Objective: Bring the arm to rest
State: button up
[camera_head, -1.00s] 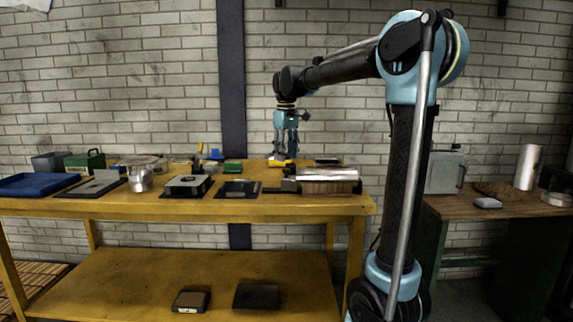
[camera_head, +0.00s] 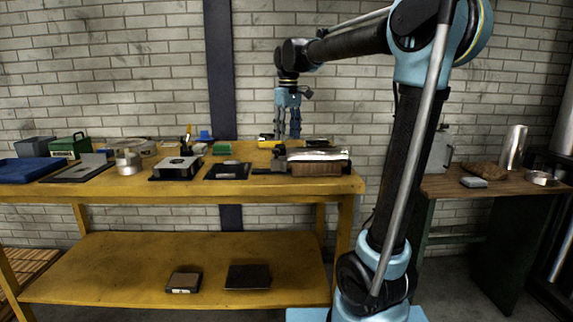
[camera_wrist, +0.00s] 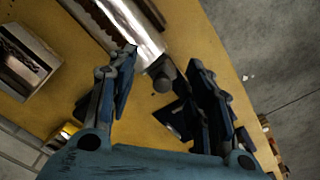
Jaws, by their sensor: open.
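My gripper (camera_head: 288,131) hangs fingers down over the back right of the yellow bench (camera_head: 100,212). In the wrist view my gripper (camera_wrist: 160,95) has its two fingers spread apart with nothing held between them. Beyond the fingers lies a shiny metal pipe (camera_wrist: 138,28), which also shows in the head view (camera_head: 318,154) on top of a brown block (camera_head: 318,169). My arm is bent over at the elbow, with the forearm reaching left above the bench.
On the bench stand a blue tray (camera_head: 32,170), a green box (camera_head: 72,147), a metal cylinder (camera_head: 129,162) and black plates (camera_head: 227,170). A brown side table (camera_head: 490,188) holds an upright pipe (camera_head: 513,147). The lower shelf (camera_head: 120,270) is mostly bare.

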jog(key=s+d+f+m, duration=0.2)
jog(key=s+d+f, duration=0.4)
jog(key=s+f, duration=0.3)
jog(key=s+d+f+m+t, duration=0.1)
jog(key=s+d+f+m, duration=0.2)
jog(key=s+d+f, duration=0.4)
jog(key=s+d+f+m+t, duration=0.1)
jog(key=s+d+f+m, duration=0.2)
jog(key=s+d+f, duration=0.3)
jog(key=s+f, duration=0.5)
jog(key=f, duration=0.1)
jog(key=shift+s+d+f, duration=0.2)
jog(key=shift+d, duration=0.2)
jog(key=shift+w+f, duration=0.2)
jog(key=shift+w, duration=0.25)
